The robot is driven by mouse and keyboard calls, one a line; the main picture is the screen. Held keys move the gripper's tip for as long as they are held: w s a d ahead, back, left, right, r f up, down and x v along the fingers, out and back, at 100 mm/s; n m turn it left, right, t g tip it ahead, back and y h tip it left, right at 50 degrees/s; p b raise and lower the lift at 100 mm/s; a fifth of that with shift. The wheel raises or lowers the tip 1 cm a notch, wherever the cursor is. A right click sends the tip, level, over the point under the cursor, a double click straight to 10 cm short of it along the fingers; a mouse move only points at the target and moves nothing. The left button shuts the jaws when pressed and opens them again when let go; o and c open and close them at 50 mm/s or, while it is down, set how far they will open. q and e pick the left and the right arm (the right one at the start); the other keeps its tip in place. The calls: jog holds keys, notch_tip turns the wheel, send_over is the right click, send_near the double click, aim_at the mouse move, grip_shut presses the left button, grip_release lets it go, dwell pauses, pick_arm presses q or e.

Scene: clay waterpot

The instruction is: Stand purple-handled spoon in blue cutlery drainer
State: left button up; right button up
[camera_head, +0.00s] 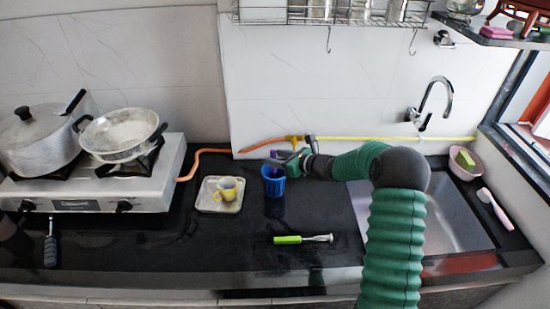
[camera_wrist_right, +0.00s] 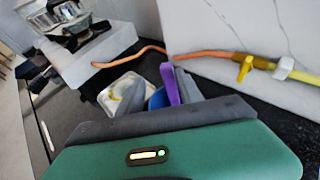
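The blue cutlery drainer (camera_head: 273,185) stands upright on the dark counter, right of a small tray. The purple handle of the spoon (camera_wrist_right: 170,84) rises from the drainer's mouth in the right wrist view; the spoon's lower part is hidden. In the right wrist view the blue drainer (camera_wrist_right: 157,98) shows behind and below the handle. My right gripper (camera_head: 281,158) is at the drainer's top. Its two grey fingers stand apart, with the handle between them, close to the right finger. My left gripper is not in view.
A green-handled utensil (camera_head: 288,240) lies in front of the drainer. An orange hose (camera_head: 196,160) runs behind.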

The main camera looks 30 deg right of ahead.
jog(key=shift+s, duration=0.1)
jog(key=b+v, duration=0.1)
jog(key=v, duration=1.6)
jog(key=shift+b, duration=0.4)
